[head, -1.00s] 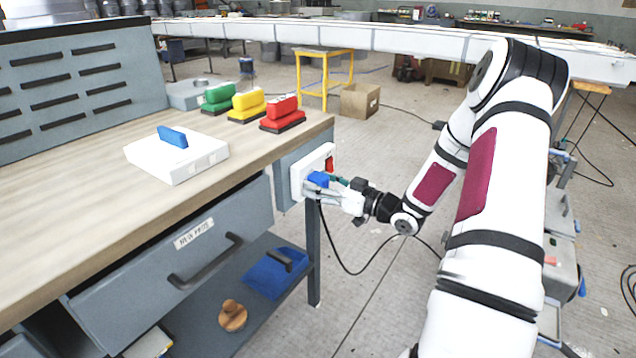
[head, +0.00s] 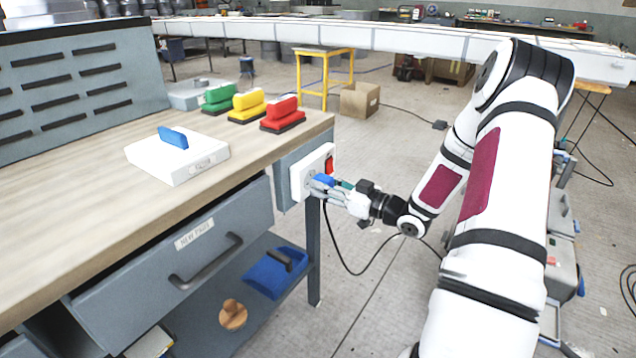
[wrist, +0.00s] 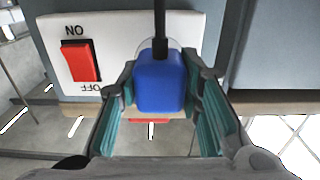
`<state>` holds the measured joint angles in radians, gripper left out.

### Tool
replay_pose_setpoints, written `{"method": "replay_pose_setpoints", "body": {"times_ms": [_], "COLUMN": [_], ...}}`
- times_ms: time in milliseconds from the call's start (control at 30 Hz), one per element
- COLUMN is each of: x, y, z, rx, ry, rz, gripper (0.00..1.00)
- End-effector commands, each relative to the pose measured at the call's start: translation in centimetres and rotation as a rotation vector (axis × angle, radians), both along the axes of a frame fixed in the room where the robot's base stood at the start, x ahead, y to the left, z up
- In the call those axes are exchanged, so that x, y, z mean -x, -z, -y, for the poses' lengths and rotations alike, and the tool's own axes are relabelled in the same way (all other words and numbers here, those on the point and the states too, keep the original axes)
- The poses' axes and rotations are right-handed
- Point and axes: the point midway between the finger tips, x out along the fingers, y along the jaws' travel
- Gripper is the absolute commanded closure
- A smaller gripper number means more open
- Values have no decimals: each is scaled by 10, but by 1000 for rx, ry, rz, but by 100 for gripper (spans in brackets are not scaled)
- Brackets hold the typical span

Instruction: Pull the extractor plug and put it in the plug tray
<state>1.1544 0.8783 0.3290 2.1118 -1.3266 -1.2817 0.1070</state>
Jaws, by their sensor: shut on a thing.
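The blue extractor plug (head: 323,180) is between the fingers of my gripper (head: 328,186), just in front of the white socket plate (head: 300,180) on the bench's end. In the wrist view the plug (wrist: 160,82) fills the space between the fingertips of my gripper (wrist: 160,100), with its black cable rising from it. The round socket face shows partly behind it; whether the pins are fully clear is hidden. A red switch (wrist: 82,61) marked ON and OFF is beside it on the plate. I cannot pick out a thing that is clearly the plug tray.
A white box (head: 195,165) with a blue handle lies on the bench top. Green, yellow and red handled blocks (head: 283,113) stand near its back edge. A drawer (head: 180,255) and a lower shelf with a blue pan (head: 270,275) are below. Open floor lies right of the bench.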

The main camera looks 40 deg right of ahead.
Motion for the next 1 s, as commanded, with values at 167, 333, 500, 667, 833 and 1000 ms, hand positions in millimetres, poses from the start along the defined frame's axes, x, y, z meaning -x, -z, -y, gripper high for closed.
{"method": "replay_pose_setpoints", "body": {"times_ms": [167, 333, 500, 667, 833, 1000], "x": [7, 12, 18, 23, 29, 35], "y": [-1, -1, 0, -1, -1, -1], "z": [3, 4, 6, 9, 11, 13], "rx": [-1, -1, -1, -1, 0, 0], "ry": [2, 0, 1, 1, 1, 1], "rz": [1, 1, 0, 0, 1, 1], "gripper": [100, 100, 100, 100, 100, 100]}}
